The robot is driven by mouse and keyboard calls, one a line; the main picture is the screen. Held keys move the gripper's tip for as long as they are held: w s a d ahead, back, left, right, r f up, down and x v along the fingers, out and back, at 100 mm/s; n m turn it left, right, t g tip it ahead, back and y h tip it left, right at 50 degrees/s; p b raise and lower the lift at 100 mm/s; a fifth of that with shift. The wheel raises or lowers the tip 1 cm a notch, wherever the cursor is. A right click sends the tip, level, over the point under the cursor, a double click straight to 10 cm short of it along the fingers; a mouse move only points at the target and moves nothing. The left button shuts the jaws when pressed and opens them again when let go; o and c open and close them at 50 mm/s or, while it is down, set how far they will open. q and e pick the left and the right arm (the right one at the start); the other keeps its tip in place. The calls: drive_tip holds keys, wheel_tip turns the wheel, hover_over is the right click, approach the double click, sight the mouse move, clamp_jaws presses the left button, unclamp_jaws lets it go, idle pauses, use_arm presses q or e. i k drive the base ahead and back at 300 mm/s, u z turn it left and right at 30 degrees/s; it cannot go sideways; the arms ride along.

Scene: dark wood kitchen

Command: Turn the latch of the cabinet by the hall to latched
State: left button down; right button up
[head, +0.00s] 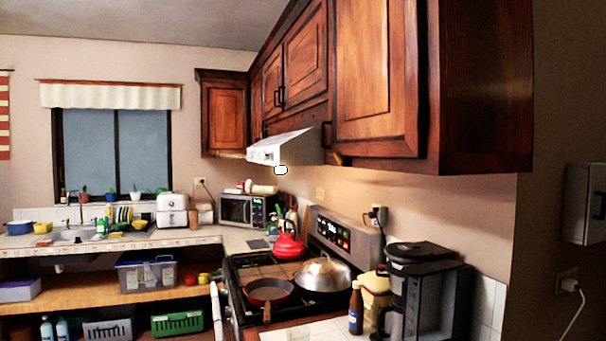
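A small grey-white wall cabinet (582,205) hangs on the dark wall at the far right, cut off by the picture edge. A dark handle or latch part (599,206) shows on its right side, too small to tell its position. A large wooden upper cabinet (375,80) hangs at the upper right, and its door appears slightly ajar at the right edge. A small wooden piece (338,159) sits under that door's left corner; I cannot tell whether it is a latch. Neither of my grippers is in view.
A stove (262,268) with a red kettle (288,243) and pans stands below the white range hood (285,148). A coffee maker (428,290) and a brown bottle (356,308) stand on the right counter. A white cord (575,310) hangs from the right wall outlet.

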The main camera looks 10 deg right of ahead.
sight(340, 161)
drive_tip(key=u, duration=1.3)
drive_tip(key=i, duration=1.45)
drive_tip(key=z, duration=1.85)
